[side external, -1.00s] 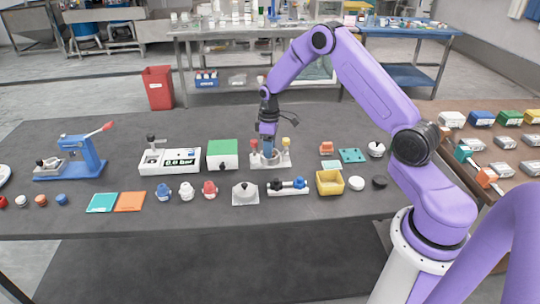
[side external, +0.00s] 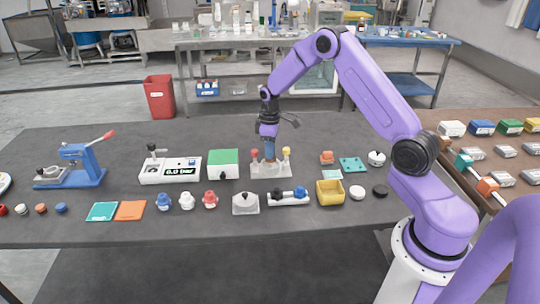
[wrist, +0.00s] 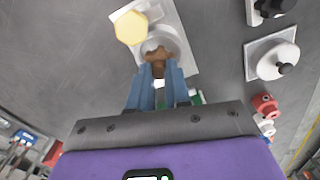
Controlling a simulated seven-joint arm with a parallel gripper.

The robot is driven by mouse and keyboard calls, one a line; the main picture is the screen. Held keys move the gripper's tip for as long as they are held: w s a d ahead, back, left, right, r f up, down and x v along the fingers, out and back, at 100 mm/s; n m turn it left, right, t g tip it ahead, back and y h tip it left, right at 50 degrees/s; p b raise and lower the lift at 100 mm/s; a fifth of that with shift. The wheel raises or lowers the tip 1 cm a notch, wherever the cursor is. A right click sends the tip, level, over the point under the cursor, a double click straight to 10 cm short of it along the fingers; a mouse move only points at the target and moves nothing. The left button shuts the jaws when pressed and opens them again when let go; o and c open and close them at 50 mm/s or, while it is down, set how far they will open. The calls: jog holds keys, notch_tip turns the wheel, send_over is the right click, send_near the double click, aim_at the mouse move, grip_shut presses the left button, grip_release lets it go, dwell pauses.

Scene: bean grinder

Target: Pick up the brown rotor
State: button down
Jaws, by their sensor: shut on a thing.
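My gripper (wrist: 158,72) is shut on the brown rotor (wrist: 157,55), which shows between and just beyond the blue fingertips in the wrist view. The rotor overlaps the round opening of the pale grinder base (wrist: 180,22); I cannot tell whether it is clear of it. In the side external view my gripper (side external: 269,158) points straight down at the middle of the base (side external: 284,171), between its red and yellow knobs. The yellow knob (wrist: 131,27) also shows in the wrist view. The fingers mostly hide the rotor from the side.
A green-topped box (side external: 223,158) stands left of the base, and a white lidded block (side external: 245,204) lies in front of it. A rail with blue and black knobs (side external: 288,196) and a yellow bin (side external: 329,193) are front right. The dark table (side external: 200,228) is clear along its front edge.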

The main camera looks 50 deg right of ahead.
jog(key=s+a+r, duration=0.3)
jog(key=s+r, duration=0.7)
jog(key=s, duration=0.3)
jog(key=shift+s+a+r, duration=0.15)
jog(key=shift+s, duration=0.15)
